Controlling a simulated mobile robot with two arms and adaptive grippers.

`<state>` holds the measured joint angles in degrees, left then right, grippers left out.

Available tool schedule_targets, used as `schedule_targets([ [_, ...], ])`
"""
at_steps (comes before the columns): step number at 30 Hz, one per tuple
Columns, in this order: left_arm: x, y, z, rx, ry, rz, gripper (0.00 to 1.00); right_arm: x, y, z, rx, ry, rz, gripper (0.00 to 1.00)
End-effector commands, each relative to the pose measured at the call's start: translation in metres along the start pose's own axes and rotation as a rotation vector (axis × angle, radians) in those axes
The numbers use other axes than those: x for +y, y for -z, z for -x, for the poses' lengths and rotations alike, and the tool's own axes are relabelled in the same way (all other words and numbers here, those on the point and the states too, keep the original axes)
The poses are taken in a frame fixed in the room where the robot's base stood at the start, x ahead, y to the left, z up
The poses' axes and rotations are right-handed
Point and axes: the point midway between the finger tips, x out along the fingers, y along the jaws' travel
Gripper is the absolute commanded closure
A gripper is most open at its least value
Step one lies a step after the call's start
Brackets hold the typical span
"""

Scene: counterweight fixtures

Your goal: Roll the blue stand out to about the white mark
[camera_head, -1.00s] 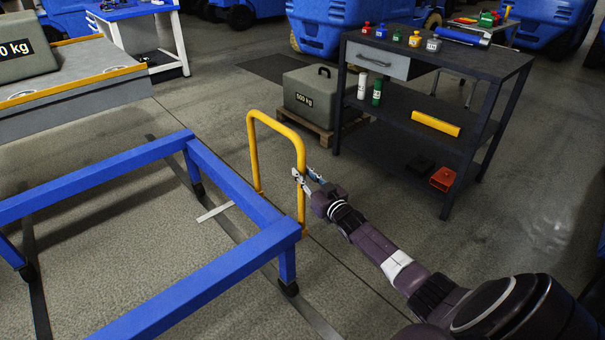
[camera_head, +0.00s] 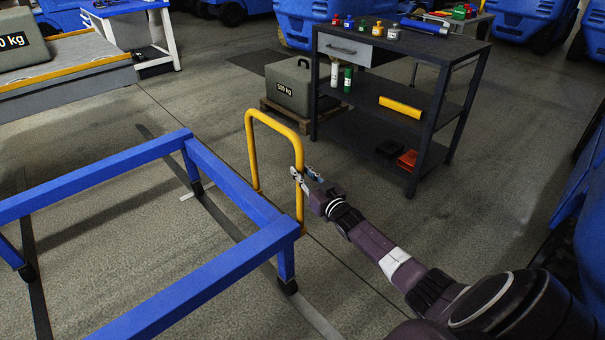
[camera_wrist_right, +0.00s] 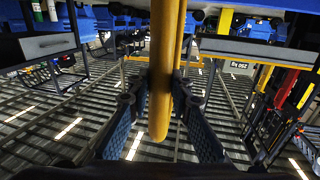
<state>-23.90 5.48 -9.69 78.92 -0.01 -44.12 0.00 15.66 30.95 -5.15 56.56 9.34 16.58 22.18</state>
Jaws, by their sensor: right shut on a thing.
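The blue stand (camera_head: 240,195) is a low frame on legs with small wheels, at the left of the head view. Its yellow upright handle (camera_head: 251,150) rises at its right end. My right gripper (camera_head: 299,178) is shut on the handle's near post; in the wrist view the yellow bar (camera_wrist_right: 163,70) lies between the two fingers (camera_wrist_right: 158,108). The white mark (camera_head: 187,197) is a short strip on the floor beside the stand's far right leg, which partly covers it. My left gripper is out of view.
Dark floor strips (camera_head: 222,220) run under the stand's wheels. A dark workbench (camera_head: 425,120) with bottles and tools stands behind my right arm. A grey 500 kg weight (camera_head: 291,97) sits on a pallet beside it. Floor right of the handle is open.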

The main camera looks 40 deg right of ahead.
Motion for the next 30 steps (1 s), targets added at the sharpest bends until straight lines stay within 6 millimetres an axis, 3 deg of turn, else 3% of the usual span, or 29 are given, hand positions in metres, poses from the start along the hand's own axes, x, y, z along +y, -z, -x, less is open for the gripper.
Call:
schedule_targets([
  [1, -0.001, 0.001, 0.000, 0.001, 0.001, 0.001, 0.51, 0.007, 0.008, -0.002, 0.011, -0.009, 0.000, 1.00],
  [9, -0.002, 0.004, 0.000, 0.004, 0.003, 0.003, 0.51, 0.007, 0.008, -0.002, 0.012, -0.008, 0.000, 1.00],
  [10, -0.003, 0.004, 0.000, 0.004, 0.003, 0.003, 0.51, 0.007, 0.008, -0.002, 0.013, -0.008, 0.000, 0.79],
  [15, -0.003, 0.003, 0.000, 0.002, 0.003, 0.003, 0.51, 0.005, 0.006, -0.001, 0.011, -0.006, 0.000, 0.63],
  [25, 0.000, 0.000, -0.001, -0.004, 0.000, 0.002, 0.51, 0.002, 0.002, 0.002, 0.005, -0.002, -0.001, 0.63],
  [30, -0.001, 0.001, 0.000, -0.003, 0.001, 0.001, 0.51, 0.002, 0.001, 0.019, 0.003, -0.001, -0.001, 0.63],
])
